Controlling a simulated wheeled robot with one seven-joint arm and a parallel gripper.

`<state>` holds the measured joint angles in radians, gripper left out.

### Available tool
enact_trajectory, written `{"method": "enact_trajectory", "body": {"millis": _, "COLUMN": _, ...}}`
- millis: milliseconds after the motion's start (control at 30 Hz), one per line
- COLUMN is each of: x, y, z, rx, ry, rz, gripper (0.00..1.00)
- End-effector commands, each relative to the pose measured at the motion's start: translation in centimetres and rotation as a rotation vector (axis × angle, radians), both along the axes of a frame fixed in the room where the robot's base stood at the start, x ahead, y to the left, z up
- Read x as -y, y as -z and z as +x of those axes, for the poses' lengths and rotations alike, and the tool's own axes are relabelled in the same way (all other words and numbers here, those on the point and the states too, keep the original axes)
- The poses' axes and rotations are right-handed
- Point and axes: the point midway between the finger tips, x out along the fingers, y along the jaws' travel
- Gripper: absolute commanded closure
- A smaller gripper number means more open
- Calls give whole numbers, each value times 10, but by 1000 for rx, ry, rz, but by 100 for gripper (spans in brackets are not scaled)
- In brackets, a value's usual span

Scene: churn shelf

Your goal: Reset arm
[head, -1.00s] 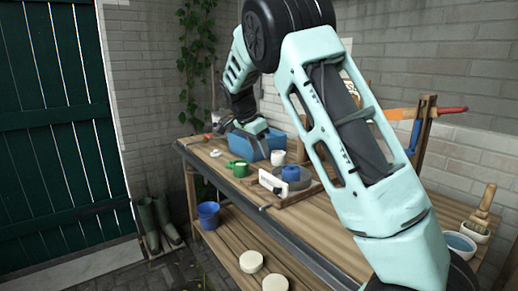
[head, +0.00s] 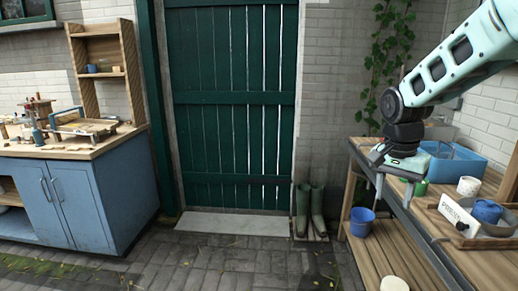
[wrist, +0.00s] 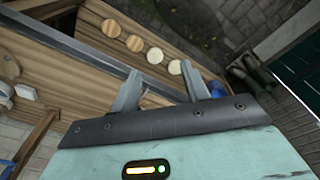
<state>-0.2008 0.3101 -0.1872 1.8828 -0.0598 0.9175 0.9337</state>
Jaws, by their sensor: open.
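My gripper (head: 394,190) is open, pointing down in front of the wooden bench's front edge in the head view. In the wrist view its two fingers (wrist: 160,84) stand apart with nothing between them. My arm reaches in from the upper right of the head view.
A blue bucket (head: 361,221) stands on the bench's lower shelf (head: 375,255). Round pale discs (wrist: 155,55) also show in the wrist view. Green boots (head: 310,210) stand by the dark green door (head: 230,110). A blue cabinet (head: 90,205) is at left. The paved floor between is clear.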

Motion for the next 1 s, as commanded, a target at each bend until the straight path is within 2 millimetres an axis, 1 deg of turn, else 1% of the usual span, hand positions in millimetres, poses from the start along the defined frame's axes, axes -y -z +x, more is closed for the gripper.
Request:
{"method": "enact_trajectory", "body": {"millis": 33, "x": -30, "y": -1, "z": -19, "rx": -9, "ry": -122, "rz": 30, "gripper": 54}}
{"method": "enact_trajectory", "body": {"millis": 67, "x": -46, "y": -1, "z": -30, "rx": -14, "ry": -200, "rz": 46, "gripper": 54}}
{"method": "enact_trajectory", "body": {"millis": 100, "x": -67, "y": 0, "z": -46, "rx": -20, "ry": -304, "rz": 63, "gripper": 54}}
{"method": "enact_trajectory", "body": {"millis": 167, "x": -96, "y": 1, "z": -73, "rx": -28, "ry": -462, "rz": 87, "gripper": 54}}
{"method": "enact_trajectory", "body": {"millis": 200, "x": -114, "y": 2, "z": -93, "rx": -32, "ry": -571, "rz": 100, "gripper": 54}}
{"method": "enact_trajectory", "body": {"millis": 267, "x": -137, "y": 4, "z": -124, "rx": -39, "ry": -735, "rz": 114, "gripper": 54}}
{"method": "enact_trajectory", "body": {"millis": 300, "x": -150, "y": 5, "z": -146, "rx": -42, "ry": -845, "rz": 120, "gripper": 54}}
{"method": "enact_trajectory", "body": {"millis": 367, "x": -166, "y": 8, "z": -178, "rx": -46, "ry": -1003, "rz": 124, "gripper": 54}}
{"method": "enact_trajectory", "body": {"millis": 400, "x": -173, "y": 10, "z": -199, "rx": -51, "ry": -1101, "rz": 123, "gripper": 54}}
{"method": "enact_trajectory", "body": {"millis": 500, "x": -182, "y": 16, "z": -243, "rx": -61, "ry": -1312, "rz": 114, "gripper": 54}}
{"method": "enact_trajectory", "body": {"millis": 600, "x": -184, "y": 22, "z": -271, "rx": -66, "ry": -1455, "rz": 102, "gripper": 54}}
{"method": "enact_trajectory", "body": {"millis": 633, "x": -184, "y": 23, "z": -277, "rx": -69, "ry": -1485, "rz": 98, "gripper": 54}}
{"method": "enact_trajectory", "body": {"millis": 700, "x": -183, "y": 25, "z": -284, "rx": -69, "ry": -1530, "rz": 94, "gripper": 54}}
{"method": "enact_trajectory", "body": {"millis": 767, "x": -183, "y": 26, "z": -287, "rx": -71, "ry": -1546, "rz": 91, "gripper": 54}}
{"method": "enact_trajectory", "body": {"millis": 1000, "x": -183, "y": 26, "z": -287, "rx": -71, "ry": -1546, "rz": 91, "gripper": 54}}
